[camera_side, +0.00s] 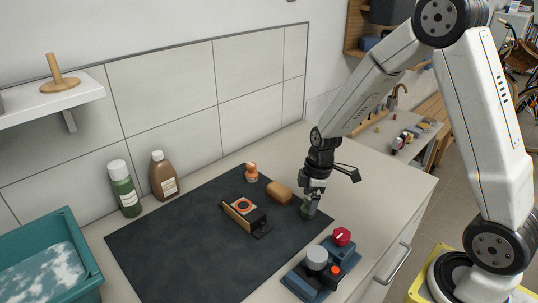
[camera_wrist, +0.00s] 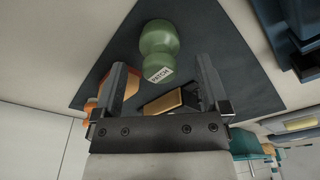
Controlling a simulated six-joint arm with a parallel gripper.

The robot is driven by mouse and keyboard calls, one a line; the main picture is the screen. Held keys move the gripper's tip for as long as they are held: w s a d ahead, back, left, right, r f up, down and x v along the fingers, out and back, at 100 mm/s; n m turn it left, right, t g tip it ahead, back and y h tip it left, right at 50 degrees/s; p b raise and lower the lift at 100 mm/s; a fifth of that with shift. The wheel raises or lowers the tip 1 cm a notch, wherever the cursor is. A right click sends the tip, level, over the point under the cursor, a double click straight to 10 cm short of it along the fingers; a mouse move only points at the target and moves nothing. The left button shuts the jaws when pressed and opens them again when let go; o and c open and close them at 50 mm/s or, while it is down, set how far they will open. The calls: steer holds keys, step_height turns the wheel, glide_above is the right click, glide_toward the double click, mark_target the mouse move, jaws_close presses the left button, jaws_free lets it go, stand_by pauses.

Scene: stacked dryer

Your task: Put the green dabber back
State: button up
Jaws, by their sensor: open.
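The green dabber (camera_wrist: 160,45) has a rounded body, a narrow waist and a white label reading "PATCH" in the wrist view. In the side view the green dabber (camera_side: 306,211) is on the dark mat near its right edge, partly hidden by my gripper (camera_side: 312,197). In the wrist view my gripper (camera_wrist: 161,66) is open, with one finger on each side of the dabber's line and a gap to both. I cannot tell how far the fingertips are from it in depth. A blue holder (camera_side: 299,283) stands at the counter's front, with grey, red and orange-red tops on it.
Green (camera_side: 124,188) and brown (camera_side: 162,176) bottles stand by the wall. A teal bin (camera_side: 85,262) is at left. The mat's left part is clear.

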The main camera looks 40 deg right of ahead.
steer(key=r, duration=0.9)
steer(key=shift+s+d, duration=0.4)
steer(key=s+a+f+m+t+h, duration=0.1)
steer(key=s+a+f+m, duration=0.1)
steer(key=s+a+m, duration=0.3)
steer(key=shift+s+f+m+t, duration=0.3)
steer(key=shift+s+m, duration=1.85)
steer(key=shift+m, duration=0.25)
steer(key=shift+a, duration=0.1)
